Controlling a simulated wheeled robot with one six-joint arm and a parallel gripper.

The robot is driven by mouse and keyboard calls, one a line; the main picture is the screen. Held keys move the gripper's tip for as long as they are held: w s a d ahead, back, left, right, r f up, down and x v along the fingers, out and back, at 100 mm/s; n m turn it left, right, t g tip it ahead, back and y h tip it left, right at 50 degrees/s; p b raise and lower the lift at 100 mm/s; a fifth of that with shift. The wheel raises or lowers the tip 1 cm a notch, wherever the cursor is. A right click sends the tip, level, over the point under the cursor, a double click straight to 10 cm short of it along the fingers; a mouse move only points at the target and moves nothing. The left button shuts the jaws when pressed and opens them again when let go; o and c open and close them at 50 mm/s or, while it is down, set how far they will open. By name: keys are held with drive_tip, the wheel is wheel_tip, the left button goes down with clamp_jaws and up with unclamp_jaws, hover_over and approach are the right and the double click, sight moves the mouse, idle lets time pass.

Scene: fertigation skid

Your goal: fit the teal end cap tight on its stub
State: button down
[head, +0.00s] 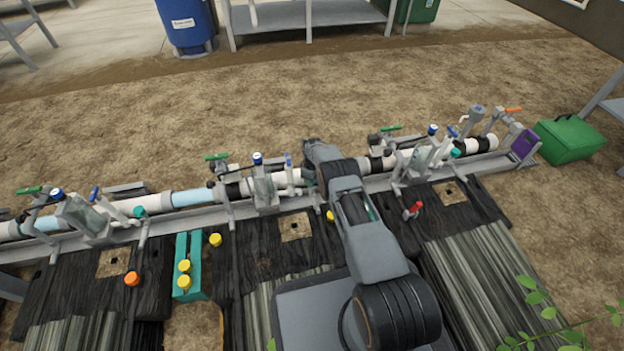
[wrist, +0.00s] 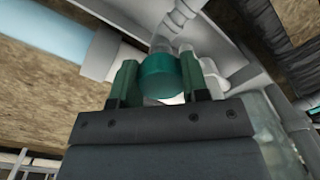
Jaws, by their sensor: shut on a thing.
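In the wrist view, my gripper (wrist: 157,72) is shut on the teal end cap (wrist: 158,80), a short round cap between its two green fingers. A pale stub fitting (wrist: 160,45) shows just beyond the cap, in line with it. The cap hides where the two meet, so I cannot tell whether it is seated or how tight it is. In the head view my arm covers the gripper, the held cap and the stub at the middle of the pipe line.
Other teal caps sit on the pipe line at left (head: 139,211) and right (head: 455,153). A teal tray (head: 189,250) holds yellow caps. An orange cap (head: 132,279) and a red-handled part (head: 412,211) lie on the black deck. A green box (head: 568,139) stands at right.

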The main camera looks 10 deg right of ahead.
drive_tip(key=shift+w+d+r+m+t, duration=0.3)
drive_tip(key=shift+w+r, duration=0.1)
drive_tip(key=shift+w, duration=0.25)
drive_tip(key=shift+m, duration=1)
drive_tip(key=c, duration=0.7)
unclamp_jaws()
drive_tip(key=shift+d, duration=0.15)
drive_tip(key=shift+o, duration=0.8)
drive_tip(key=shift+a+f, duration=0.1)
drive_tip(key=shift+a, duration=0.1)
drive_tip(key=shift+s+a+f, duration=0.1)
drive_tip(key=shift+s, duration=0.05)
drive_tip(key=shift+s+r+p, duration=0.15)
drive_tip(key=shift+r+p, duration=2.75)
drive_tip(key=shift+r, duration=1.5)
